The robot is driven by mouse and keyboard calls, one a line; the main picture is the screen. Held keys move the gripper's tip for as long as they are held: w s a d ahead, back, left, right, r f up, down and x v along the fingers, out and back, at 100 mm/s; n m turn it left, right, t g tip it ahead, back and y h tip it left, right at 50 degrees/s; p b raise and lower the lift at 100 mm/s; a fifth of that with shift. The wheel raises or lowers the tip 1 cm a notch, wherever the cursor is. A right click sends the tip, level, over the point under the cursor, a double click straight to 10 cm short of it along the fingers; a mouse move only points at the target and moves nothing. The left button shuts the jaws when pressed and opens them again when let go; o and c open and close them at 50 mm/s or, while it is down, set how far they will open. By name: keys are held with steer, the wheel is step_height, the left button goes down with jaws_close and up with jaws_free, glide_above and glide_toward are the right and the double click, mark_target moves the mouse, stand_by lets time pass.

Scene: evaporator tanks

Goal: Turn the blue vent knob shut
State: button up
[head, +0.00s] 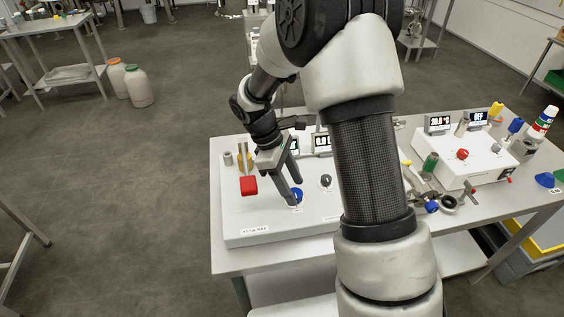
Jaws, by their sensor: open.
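The blue vent knob (297,195) sits on the white panel (240,221) on the metal table. My gripper (295,191) is open and points down at the knob. One finger ends at its near left side and the other just behind it, so the fingertips appear to lie around the knob. I cannot tell whether they touch it or how deep they reach. The fingers partly cover the knob, and its pointer direction is too small to read.
A dark grey knob (326,181) sits just right of the blue one. A red block-shaped handle (249,185) stands to the left. Small displays (322,143) stand behind. A second white unit (459,160) and loose fittings lie to the right. My arm hides the table's middle.

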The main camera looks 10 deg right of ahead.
steer(key=v, duration=1.6)
steer(key=shift+r, duration=0.25)
steer(key=s+d+r+m+t+y, duration=0.2)
steer(key=s+d+r+m+t, duration=0.3)
steer(key=s+r, duration=0.55)
steer(key=s+d+f+m+t+y, duration=0.1)
steer(key=s+m+t+y, duration=0.1)
steer(key=s+m, duration=0.5)
steer(key=s, duration=0.4)
steer(key=shift+d+m+t+p, duration=0.2)
steer(key=shift+m+t+p, duration=0.1)
steer(key=shift+m+p, duration=0.1)
